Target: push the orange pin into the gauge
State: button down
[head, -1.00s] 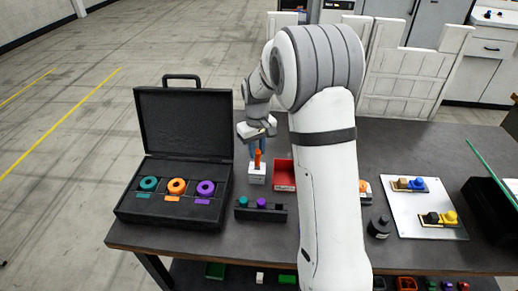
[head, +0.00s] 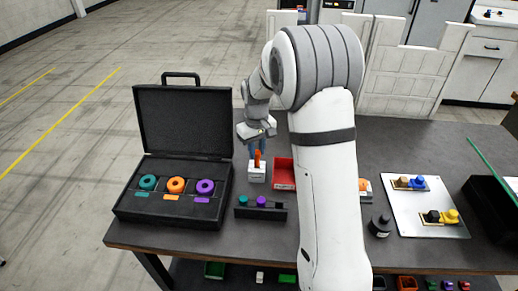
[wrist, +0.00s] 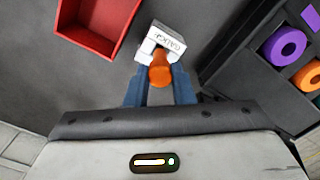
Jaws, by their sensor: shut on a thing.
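The orange pin (head: 257,157) stands upright between my gripper's blue fingers. In the wrist view the orange pin (wrist: 160,70) lies between the fingertips, at the near side of the gauge. The gauge (head: 257,174) is a small white block on the table; in the wrist view the gauge (wrist: 168,42) shows its lettering and a notch facing the pin. The pin overlaps the notch's edge; I cannot tell how deep it sits. My gripper (head: 258,146) is shut on the pin, also seen in the wrist view (wrist: 160,84).
A red tray (head: 284,175) is just right of the gauge. An open black case (head: 120,210) with teal, orange and purple rings is at the left. A black holder (head: 260,212) with coloured pegs is in front. A white plate (head: 430,228) with connectors lies at the right.

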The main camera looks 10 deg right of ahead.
jog(key=shift+f+b, duration=0.45)
jog(key=shift+f, duration=0.25)
jog(key=c, duration=1.2)
grip_release()
jog(key=shift+o, duration=0.7)
jog(key=o, duration=0.3)
jog(key=shift+w, duration=0.1)
jog(key=shift+r+p, duration=2.85)
jog(key=shift+r, duration=1.7)
jog(key=shift+c, duration=0.4)
